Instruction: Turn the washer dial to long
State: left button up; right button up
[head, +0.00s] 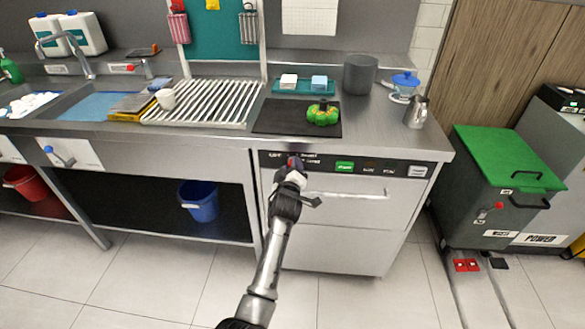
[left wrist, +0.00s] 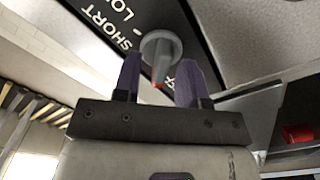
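The washer (head: 340,215) is a steel front under the counter with a black control panel (head: 385,168). Its grey dial (left wrist: 160,48) shows in the left wrist view, with a narrow handle and a small red mark. White lettering beside it reads "SHORT" and part of "LO…". My left gripper (left wrist: 160,82) is open, with one dark finger on each side of the dial's handle and gaps visible between. In the head view my left gripper (head: 293,168) is at the left part of the panel and mostly hides the dial. My right gripper is in neither view.
A pull handle (head: 345,193) crosses the washer door just right of my gripper. A green button (head: 344,166) sits on the panel. Above, the counter holds a black mat (head: 275,116) with a green object (head: 323,115). Floor in front is clear.

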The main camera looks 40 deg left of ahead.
pick_arm(q)
jog(key=shift+c, duration=0.2)
grip_shut()
